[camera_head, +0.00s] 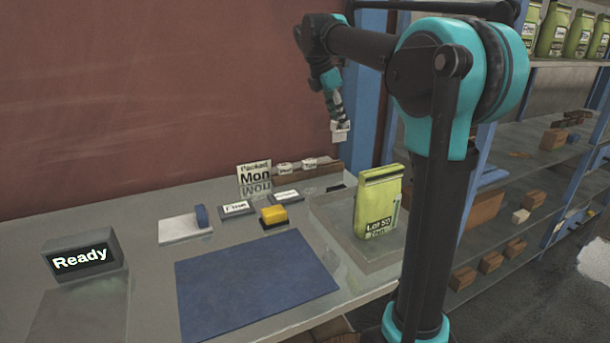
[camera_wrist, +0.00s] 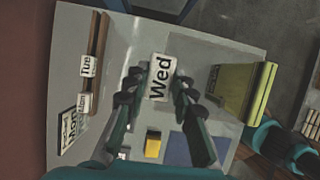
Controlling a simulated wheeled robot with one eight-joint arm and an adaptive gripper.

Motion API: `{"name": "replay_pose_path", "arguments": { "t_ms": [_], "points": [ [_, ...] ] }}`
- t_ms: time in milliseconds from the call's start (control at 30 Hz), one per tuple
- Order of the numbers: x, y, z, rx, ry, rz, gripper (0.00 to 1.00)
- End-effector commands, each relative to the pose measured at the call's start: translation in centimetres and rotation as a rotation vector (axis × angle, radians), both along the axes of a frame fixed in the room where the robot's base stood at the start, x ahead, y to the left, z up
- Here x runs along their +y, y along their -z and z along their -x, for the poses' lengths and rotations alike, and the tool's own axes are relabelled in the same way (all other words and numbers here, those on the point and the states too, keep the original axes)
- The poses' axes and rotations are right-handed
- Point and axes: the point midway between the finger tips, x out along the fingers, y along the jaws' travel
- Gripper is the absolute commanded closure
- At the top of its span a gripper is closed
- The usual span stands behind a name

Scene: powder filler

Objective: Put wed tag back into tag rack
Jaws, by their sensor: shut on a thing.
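The white Wed tag (camera_wrist: 159,78) is held between the fingers of my gripper (camera_wrist: 157,88), its black lettering facing the wrist camera. In the head view my gripper (camera_head: 337,118) is raised above the back right of the table, with the white tag (camera_head: 340,133) at its tips. The brown wooden tag rack (camera_head: 328,167) lies along the table's back edge, below the gripper. In the wrist view the rack (camera_wrist: 99,42) is left of the held tag. It carries a Tue tag (camera_wrist: 88,66) and a Mon tag (camera_wrist: 84,102); the end beyond Tue looks bare.
A "Packed Mon" card (camera_head: 254,178) stands beside the rack's left end. A green bag (camera_head: 378,205) stands on the right. A yellow block (camera_head: 274,215), small label plates (camera_head: 238,208) and a blue mat (camera_head: 255,285) lie in front. A blue post (camera_head: 368,110) rises just right of the gripper.

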Motion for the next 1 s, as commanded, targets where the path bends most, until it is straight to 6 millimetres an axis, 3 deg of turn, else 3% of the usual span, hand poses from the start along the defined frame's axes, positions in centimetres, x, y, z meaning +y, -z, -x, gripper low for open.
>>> {"name": "replay_pose_path", "arguments": {
  "t_ms": [167, 267, 800, 1000],
  "points": [
    [0.0, 0.2, -0.7, 0.0, 0.0, 0.0, 0.95],
    [0.1, 0.8, -2.1, 0.0, 0.001, 0.0, 0.95],
    [-0.3, 8.0, -14.8, 0.0, 0.001, 0.0, 0.95],
    [-0.7, 10.3, -17.8, -0.001, 0.0, 0.0, 0.95]
  ]
}}
